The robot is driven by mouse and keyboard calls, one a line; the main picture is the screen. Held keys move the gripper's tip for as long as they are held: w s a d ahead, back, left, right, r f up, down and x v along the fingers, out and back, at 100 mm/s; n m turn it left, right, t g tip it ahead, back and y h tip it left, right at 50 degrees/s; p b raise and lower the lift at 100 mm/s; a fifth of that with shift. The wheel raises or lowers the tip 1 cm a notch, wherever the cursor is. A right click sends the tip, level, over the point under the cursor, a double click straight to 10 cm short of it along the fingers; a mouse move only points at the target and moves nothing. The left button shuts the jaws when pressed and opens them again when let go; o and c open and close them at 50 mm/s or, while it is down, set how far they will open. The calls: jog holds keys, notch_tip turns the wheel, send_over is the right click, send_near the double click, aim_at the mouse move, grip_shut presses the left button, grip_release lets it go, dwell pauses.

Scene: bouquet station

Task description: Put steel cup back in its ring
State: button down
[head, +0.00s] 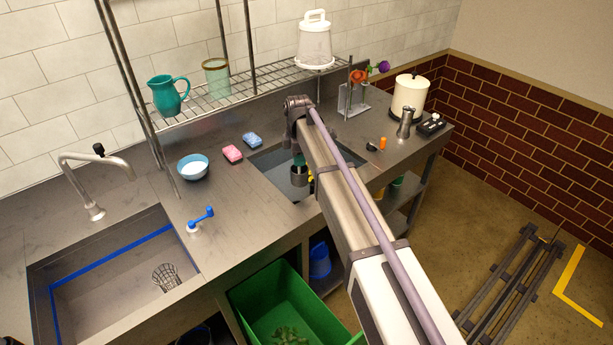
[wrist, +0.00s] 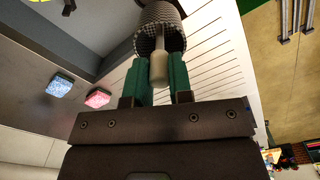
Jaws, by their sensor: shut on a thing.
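My gripper (head: 298,159) has green fingers and hangs over the dark recessed basin in the middle of the counter. It is shut on the steel cup (head: 299,178), which hangs below the fingers. In the wrist view, the fingers (wrist: 158,72) grip a pale stem between them, and the cup's grey, patterned body (wrist: 160,28) lies beyond the fingertips. The cup appears clear of the counter, but its exact height is hard to tell. I cannot make out the cup's ring in either view; my arm covers part of the counter.
A pink sponge (head: 232,153), a blue sponge (head: 252,139) and a blue bowl (head: 193,167) sit left of the basin (head: 266,161). A wire shelf (head: 240,92) runs behind. A steel pitcher (head: 405,124) and a cream canister (head: 410,96) stand at the right.

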jog(key=shift+w+a+f, duration=0.25)
jog(key=shift+w+a, duration=0.05)
jog(key=shift+w, duration=0.35)
jog(key=shift+w+a+f, duration=0.2)
jog(key=shift+w+a, duration=0.05)
jog(key=shift+w, duration=0.35)
jog(key=shift+s+d, duration=0.1)
notch_tip(320, 180, down, 14)
jog(key=b, duration=1.3)
jog(key=shift+r+b, duration=0.25)
jog(key=shift+b, duration=0.1)
jog(key=shift+f, duration=0.15)
jog(key=shift+f+b, duration=0.6)
jog(key=shift+b, duration=0.15)
jog(key=shift+f, duration=0.1)
jog(key=shift+f+b, duration=0.5)
jog(key=shift+b, duration=0.1)
jog(key=c, duration=0.9)
grip_release()
jog(key=shift+c, duration=0.2)
